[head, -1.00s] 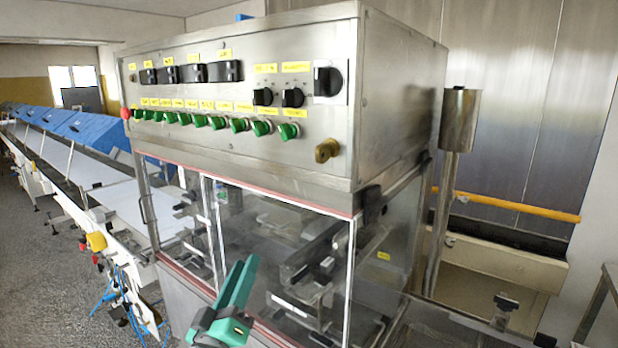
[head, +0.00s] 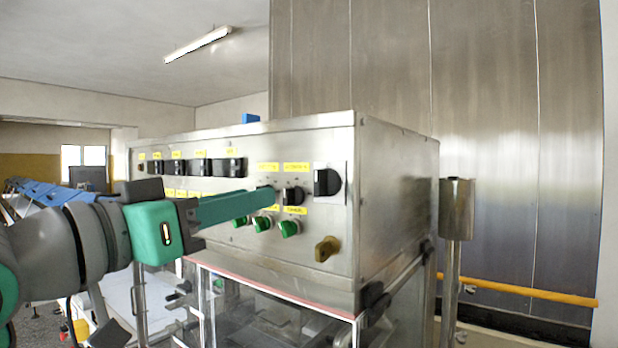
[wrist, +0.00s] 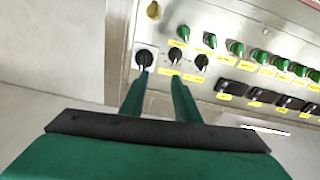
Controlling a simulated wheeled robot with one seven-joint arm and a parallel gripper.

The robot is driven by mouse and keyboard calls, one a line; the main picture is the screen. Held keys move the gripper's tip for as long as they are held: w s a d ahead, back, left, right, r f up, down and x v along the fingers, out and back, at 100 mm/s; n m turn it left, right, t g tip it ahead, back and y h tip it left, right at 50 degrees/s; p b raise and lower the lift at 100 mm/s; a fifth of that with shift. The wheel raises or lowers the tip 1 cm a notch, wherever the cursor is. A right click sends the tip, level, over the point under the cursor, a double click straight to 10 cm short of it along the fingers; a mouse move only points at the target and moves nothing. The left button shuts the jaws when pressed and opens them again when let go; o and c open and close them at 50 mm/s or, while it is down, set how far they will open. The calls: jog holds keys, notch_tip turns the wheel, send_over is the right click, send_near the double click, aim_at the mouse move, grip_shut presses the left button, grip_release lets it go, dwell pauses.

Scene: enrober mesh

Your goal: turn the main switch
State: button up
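The large black rotary switch (head: 327,182) on a pale square plate, which I take as the main switch, sits at the upper right of the steel control panel (head: 225,255). In the wrist view the switch (wrist: 145,59) is just beyond the tip of the left finger. My gripper (head: 270,190) reaches in from the left in front of the panel. In the wrist view its green fingers (wrist: 160,78) stand apart with nothing between them. The right finger points towards a smaller black knob (wrist: 175,57). I cannot tell whether either fingertip touches the panel.
Small black knobs (head: 293,196) and green knobs (head: 290,229) lie left of and below the switch. A brass-coloured knob (head: 327,249) sticks out below it. A metal post (head: 455,210) stands right of the cabinet. A yellow rail (head: 520,291) runs behind.

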aim_at(316, 177)
jog(key=s+d+r+m+g, duration=0.1)
jog(key=s+d+r, duration=0.1)
jog(key=s+r, duration=0.1)
jog(key=shift+y, duration=0.3)
jog(key=x, duration=1)
jog(key=shift+w+d+f, duration=0.1)
jog(key=shift+d, duration=0.25)
jog(key=shift+c, duration=0.2)
grip_shut()
